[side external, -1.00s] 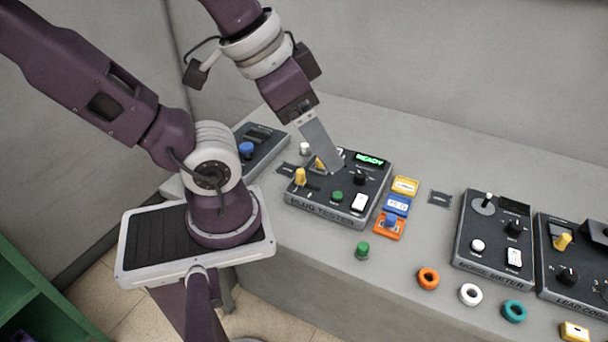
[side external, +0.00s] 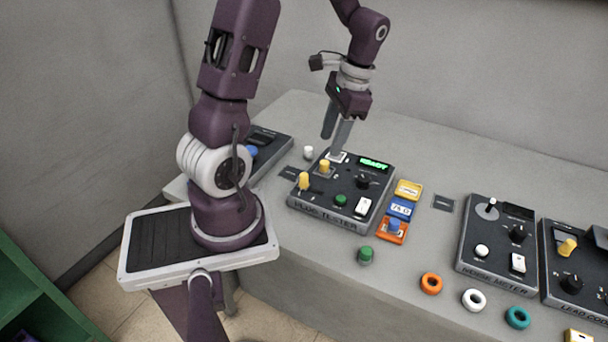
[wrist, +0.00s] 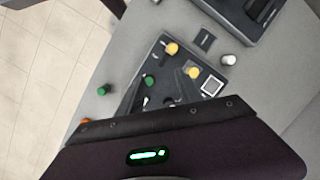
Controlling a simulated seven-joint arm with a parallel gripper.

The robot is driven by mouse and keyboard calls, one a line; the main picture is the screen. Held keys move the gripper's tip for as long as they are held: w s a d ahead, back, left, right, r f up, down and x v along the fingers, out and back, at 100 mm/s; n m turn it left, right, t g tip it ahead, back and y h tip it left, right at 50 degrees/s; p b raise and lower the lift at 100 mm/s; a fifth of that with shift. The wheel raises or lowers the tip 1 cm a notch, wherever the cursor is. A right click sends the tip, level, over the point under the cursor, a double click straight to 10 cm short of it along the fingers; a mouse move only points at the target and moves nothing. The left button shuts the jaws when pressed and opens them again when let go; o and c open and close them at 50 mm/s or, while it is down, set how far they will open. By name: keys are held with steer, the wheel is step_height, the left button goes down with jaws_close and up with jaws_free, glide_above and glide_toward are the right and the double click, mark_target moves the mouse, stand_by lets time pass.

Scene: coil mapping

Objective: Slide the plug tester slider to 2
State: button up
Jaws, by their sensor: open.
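The plug tester (side external: 330,212) is a dark box on the bench with a green READY display (side external: 374,164). Two yellow knobs stand on its left part: a front one (side external: 304,181) and a rear one (side external: 324,167). I cannot tell surely which is the slider, nor read its scale marks. Both yellow knobs also show in the wrist view, one (wrist: 171,48) nearer the box's edge and one (wrist: 193,72) nearer a white-framed square (wrist: 211,86). My gripper (side external: 334,146) is open and empty, fingers pointing down over the box's rear edge, behind the rear yellow knob.
The tester also carries a green button (side external: 340,200), a black knob (side external: 362,181) and a white switch (side external: 363,206). Yellow, blue and orange blocks (side external: 400,210) lie to its right. A loose green knob (side external: 365,256) stands in front. A white knob (side external: 308,152) stands behind left.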

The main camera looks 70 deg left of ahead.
steer(key=g+h, duration=0.1)
steer(key=g, duration=0.1)
glide_above(304, 174)
steer(key=w, duration=0.3)
step_height(304, 174, down, 8)
steer(key=x, duration=0.6)
steer(key=shift+s+f, duration=0.15)
steer(key=shift+s, duration=0.3)
jaws_close()
